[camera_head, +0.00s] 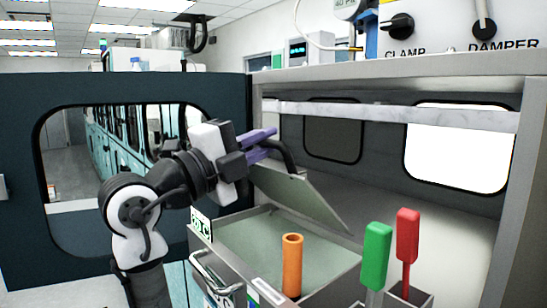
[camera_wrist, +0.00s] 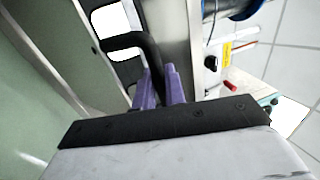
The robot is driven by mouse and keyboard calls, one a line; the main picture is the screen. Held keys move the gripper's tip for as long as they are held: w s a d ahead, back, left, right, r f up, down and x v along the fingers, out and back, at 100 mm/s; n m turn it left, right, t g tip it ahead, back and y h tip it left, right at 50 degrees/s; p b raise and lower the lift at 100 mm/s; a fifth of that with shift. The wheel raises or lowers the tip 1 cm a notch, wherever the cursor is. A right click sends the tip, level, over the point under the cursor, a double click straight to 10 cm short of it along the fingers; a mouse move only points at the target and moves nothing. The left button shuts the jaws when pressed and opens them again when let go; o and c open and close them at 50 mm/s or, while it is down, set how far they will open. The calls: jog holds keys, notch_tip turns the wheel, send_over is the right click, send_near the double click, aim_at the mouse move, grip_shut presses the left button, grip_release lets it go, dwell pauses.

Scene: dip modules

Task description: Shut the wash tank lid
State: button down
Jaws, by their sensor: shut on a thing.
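The wash tank (camera_head: 345,262) is a steel box with a pale green inside, in the lower middle of the head view. Its lid (camera_head: 305,197) is a grey-green plate, tilted up at the back and partly open. A black bar handle (camera_head: 287,152) stands on the lid's upper edge. My gripper (camera_head: 268,143) has purple fingers and is shut on this handle. The wrist view shows the fingers (camera_wrist: 161,88) around the lower end of the black handle (camera_wrist: 124,41). The lid seems to be the pale green surface (camera_wrist: 28,75) at left there.
An orange handle (camera_head: 292,262) stands upright at the tank's front. Green (camera_head: 377,245) and red (camera_head: 407,240) handled tools stand to its right. A drawer-like front with a metal pull (camera_head: 215,275) is below left. A steel frame and a rail (camera_head: 390,112) enclose the space.

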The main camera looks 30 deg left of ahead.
jog(key=s+f+t+b, duration=0.1)
jog(key=s+f+b, duration=0.1)
jog(key=f+b, duration=0.1)
jog(key=s+a+f+b, duration=0.1)
jog(key=s+f+b, duration=0.1)
jog(key=b, duration=0.3)
jog(key=s+a+f+t+h+b, duration=0.1)
jog(key=s+f+b, duration=0.1)
jog(key=f+b, duration=0.2)
jog(key=shift+a+t+b, duration=0.25)
jog(key=shift+t+b, duration=0.05)
jog(key=shift+b, duration=0.15)
jog(key=shift+s+a+f+b, duration=0.1)
jog(key=shift+s+f+b, duration=0.1)
jog(key=shift+f+b, duration=0.25)
jog(key=shift+s+a+f+b, duration=0.1)
jog(key=shift+s+f+b, duration=0.1)
jog(key=shift+f+b, duration=0.25)
jog(key=c, duration=1.6)
grip_release()
jog(key=shift+d, duration=0.1)
jog(key=shift+o, duration=0.2)
jog(key=b+v, duration=0.3)
jog(key=v, duration=1)
jog(key=shift+s+f, duration=0.25)
